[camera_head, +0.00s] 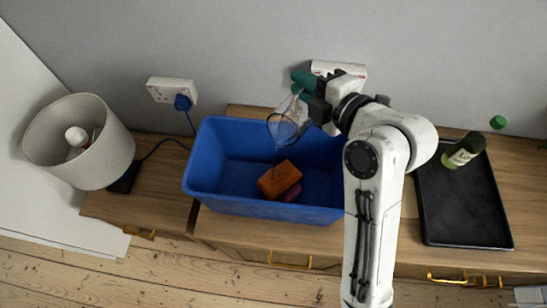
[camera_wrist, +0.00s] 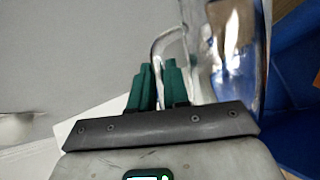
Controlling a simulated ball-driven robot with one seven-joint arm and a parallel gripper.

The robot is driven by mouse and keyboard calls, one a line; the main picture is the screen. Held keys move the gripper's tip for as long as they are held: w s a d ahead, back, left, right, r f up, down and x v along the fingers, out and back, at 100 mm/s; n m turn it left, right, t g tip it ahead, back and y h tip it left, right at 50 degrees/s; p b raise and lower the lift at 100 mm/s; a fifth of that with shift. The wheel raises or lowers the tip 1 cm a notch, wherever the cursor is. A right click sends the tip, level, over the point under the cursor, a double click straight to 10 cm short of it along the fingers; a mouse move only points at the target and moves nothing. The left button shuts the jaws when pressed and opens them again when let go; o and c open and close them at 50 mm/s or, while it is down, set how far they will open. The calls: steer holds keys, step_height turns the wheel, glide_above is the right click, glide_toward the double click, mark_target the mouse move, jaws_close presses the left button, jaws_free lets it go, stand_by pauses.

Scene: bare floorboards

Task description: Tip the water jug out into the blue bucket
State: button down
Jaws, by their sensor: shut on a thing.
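The water jug (camera_head: 284,127) is clear and see-through, and it is up over the back of the blue bucket (camera_head: 230,204). It looks tilted, with its round rim towards the lower left; whether water is running out I cannot tell. My gripper (camera_head: 303,84) has green fingers and is shut on the jug's handle. In the wrist view the fingertips (camera_wrist: 158,84) are closed about the clear handle (camera_wrist: 166,42), with the jug body (camera_wrist: 232,50) to their right and the blue bucket (camera_wrist: 298,60) beyond.
An orange-brown block (camera_head: 279,179) and a small dark red thing (camera_head: 292,193) lie in the bucket. A lamp (camera_head: 80,142) stands at left. A black tray (camera_head: 462,210) with a green bottle (camera_head: 463,150) is at right. Wall sockets (camera_head: 171,90) are behind.

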mark_target(293, 97)
steer(key=shift+s+a+b, duration=0.3)
steer(key=shift+s+b, duration=0.15)
steer(key=shift+s, duration=0.05)
stand_by(0.3)
steer(key=shift+s+a+r+n+t+b, duration=0.35)
steer(key=shift+s+r+n+t+b, duration=0.1)
steer(key=shift+s+n+b, duration=0.25)
steer(key=shift+s+a+r+n+t+b, duration=0.3)
steer(key=shift+s+r+n+t+b, duration=0.15)
steer(key=shift+s+n+b, duration=0.2)
stand_by(0.9)
steer(key=shift+s+a+n+b, duration=0.2)
steer(key=shift+s+n+b, duration=0.15)
steer(key=shift+b, duration=0.15)
